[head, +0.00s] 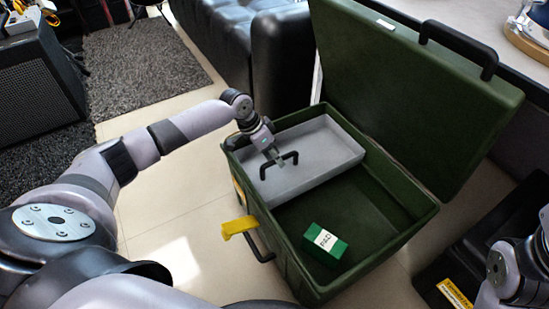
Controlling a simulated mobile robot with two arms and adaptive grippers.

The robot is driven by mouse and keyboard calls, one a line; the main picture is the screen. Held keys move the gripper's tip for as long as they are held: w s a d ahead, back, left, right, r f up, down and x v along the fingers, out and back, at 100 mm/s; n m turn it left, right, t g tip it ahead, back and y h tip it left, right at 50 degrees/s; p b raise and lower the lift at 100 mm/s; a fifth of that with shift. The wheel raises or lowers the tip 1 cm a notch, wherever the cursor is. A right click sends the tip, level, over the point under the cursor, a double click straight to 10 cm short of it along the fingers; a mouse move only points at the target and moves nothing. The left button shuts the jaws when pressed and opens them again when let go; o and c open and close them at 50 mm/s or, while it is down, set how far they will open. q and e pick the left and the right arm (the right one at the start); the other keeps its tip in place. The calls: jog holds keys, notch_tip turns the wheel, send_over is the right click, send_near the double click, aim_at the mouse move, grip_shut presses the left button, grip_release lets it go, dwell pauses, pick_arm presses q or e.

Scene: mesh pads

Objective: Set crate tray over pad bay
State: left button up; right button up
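A green crate (400,225) stands open with its lid (425,75) tilted back. A grey tray (325,150) with a black handle (280,165) sits in the far-left part of the crate, near its rim. A green pad box (325,244) with a white "PAD" label lies on the crate floor in the near, uncovered part. My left gripper (276,158) is at the tray's handle, fingers pointing down; whether its fingers are closed on the handle is too small to tell. My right arm shows at the lower right edge, and its gripper is out of view.
A black couch (255,50) stands behind the crate, and a speaker (38,85) stands at the far left. A dark case (465,255) lies right of the crate.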

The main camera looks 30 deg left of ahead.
pick_arm(q)
jog(key=shift+c, duration=0.2)
grip_shut()
dwell(0.3)
dwell(0.4)
